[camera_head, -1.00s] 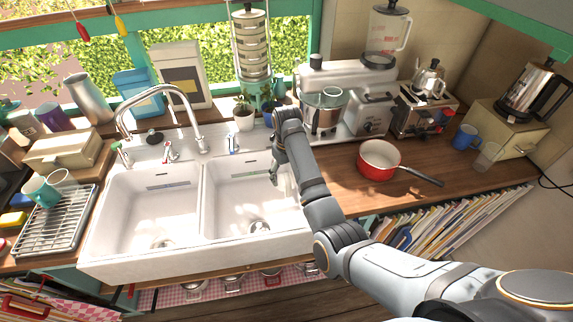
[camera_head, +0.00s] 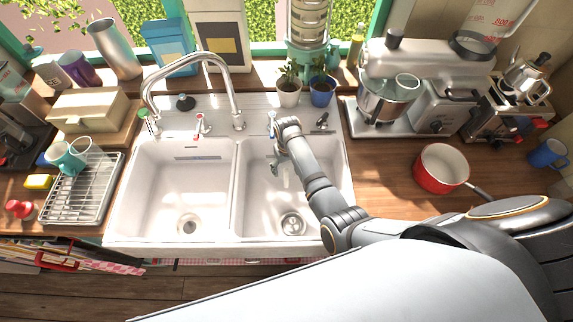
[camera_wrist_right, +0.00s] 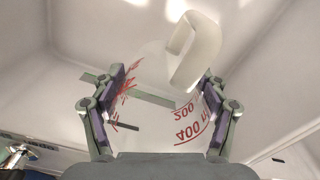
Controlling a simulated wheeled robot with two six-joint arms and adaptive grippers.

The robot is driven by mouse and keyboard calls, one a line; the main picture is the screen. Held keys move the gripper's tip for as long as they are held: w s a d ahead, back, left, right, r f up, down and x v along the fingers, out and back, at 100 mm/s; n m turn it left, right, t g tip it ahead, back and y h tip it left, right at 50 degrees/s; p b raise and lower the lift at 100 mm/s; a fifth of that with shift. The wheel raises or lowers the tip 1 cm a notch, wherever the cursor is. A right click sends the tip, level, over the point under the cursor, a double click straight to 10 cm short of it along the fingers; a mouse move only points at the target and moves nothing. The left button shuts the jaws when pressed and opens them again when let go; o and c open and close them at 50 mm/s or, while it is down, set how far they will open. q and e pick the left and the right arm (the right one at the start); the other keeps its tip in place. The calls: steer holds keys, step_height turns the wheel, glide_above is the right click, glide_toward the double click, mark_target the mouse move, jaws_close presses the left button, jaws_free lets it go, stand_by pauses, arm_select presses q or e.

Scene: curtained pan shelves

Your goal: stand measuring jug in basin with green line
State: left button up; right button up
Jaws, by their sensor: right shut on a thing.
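My right gripper (camera_head: 274,168) reaches down into the right basin (camera_head: 258,205). In the right wrist view it (camera_wrist_right: 160,110) is shut on the clear measuring jug (camera_wrist_right: 155,125), which has red markings and a pale handle (camera_wrist_right: 194,50). A green line (camera_wrist_right: 150,95) on the basin wall shows through and beside the jug. Whether the jug's base touches the basin floor is hidden. In the head view the jug is hard to make out against the white sink. The left basin (camera_head: 165,205) is empty and has a thin dark line (camera_head: 188,158) on its back wall. My left gripper is not in view.
The tap (camera_head: 190,70) arches over the back of the sink. A dish rack (camera_head: 75,195) with mugs stands at left. A red pan (camera_head: 441,168) and a stand mixer (camera_head: 420,75) are at right. Potted plants (camera_head: 290,95) stand behind the right basin.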

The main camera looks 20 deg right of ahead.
step_height(320, 180, down, 2)
steer(key=shift+w+f+b, duration=0.15)
steer(key=shift+f+b, duration=0.1)
steer(key=shift+b, duration=0.45)
steer(key=shift+f+b, duration=0.6)
steer(key=shift+f, duration=0.65)
arm_select(q)
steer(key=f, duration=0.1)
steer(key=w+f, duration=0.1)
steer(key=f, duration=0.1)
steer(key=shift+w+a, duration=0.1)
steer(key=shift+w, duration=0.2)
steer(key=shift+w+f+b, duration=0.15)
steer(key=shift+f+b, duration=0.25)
steer(key=shift+b, duration=0.15)
arm_select(e)
steer(key=shift+f, duration=0.75)
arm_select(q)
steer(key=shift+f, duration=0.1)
arm_select(e)
steer(key=shift+f, duration=0.2)
steer(key=o, duration=1.5)
steer(key=shift+c, duration=0.2)
